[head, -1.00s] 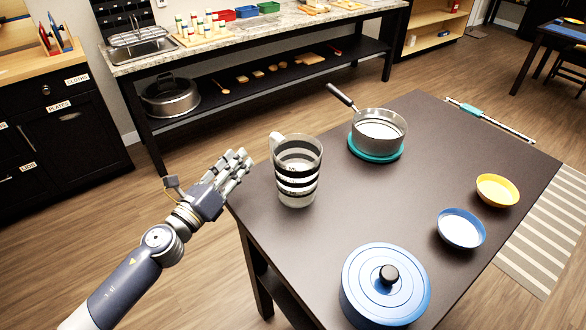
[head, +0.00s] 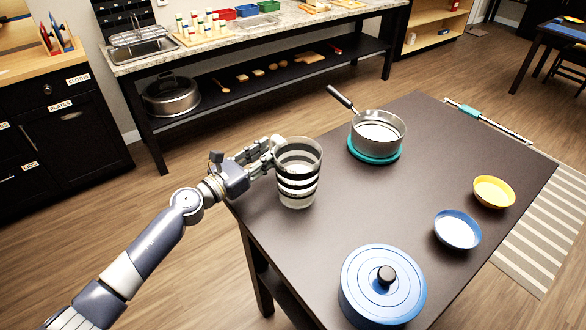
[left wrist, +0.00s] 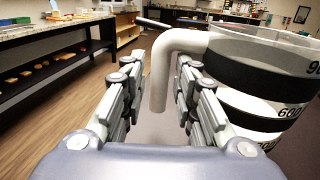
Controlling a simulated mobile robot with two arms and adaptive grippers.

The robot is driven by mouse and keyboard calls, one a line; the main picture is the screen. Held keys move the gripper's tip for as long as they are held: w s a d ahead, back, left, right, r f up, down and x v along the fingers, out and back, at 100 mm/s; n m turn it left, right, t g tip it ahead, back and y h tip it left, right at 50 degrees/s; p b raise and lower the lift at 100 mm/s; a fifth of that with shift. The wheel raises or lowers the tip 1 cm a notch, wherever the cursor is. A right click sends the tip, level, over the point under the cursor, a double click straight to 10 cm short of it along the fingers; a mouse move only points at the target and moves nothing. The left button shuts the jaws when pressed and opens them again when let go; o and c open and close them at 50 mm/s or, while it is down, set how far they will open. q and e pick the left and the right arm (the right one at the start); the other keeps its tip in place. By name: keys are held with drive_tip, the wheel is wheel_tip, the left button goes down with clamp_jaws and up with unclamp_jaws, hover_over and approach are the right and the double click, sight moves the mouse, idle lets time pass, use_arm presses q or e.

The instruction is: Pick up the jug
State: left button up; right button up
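The jug (head: 298,174) is clear with black and white bands and stands upright at the left edge of the dark table (head: 330,262). Its white handle points left toward my left gripper (head: 268,155). In the left wrist view the jug (left wrist: 262,100) fills the right side. Its handle (left wrist: 160,80) hangs between the two rows of fingers of my left gripper (left wrist: 158,95), with gaps visible on both sides. The fingers are open around the handle, and the right-hand fingers sit between handle and jug body. My right gripper is not in view.
A saucepan (head: 378,128) on a teal trivet (head: 362,154) stands behind the jug. A blue lidded pot (head: 383,285) is at the front. A blue bowl (head: 457,230) and a yellow bowl (head: 494,191) are at the right. The table's middle is clear.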

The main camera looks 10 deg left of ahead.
use_arm(q)
drive_tip(key=x, duration=0.3)
drive_tip(key=shift+w+d, duration=0.1)
drive_tip(key=shift+d, duration=0.05)
clamp_jaws()
drive_tip(key=shift+r, duration=0.1)
drive_tip(key=shift+r, duration=0.1)
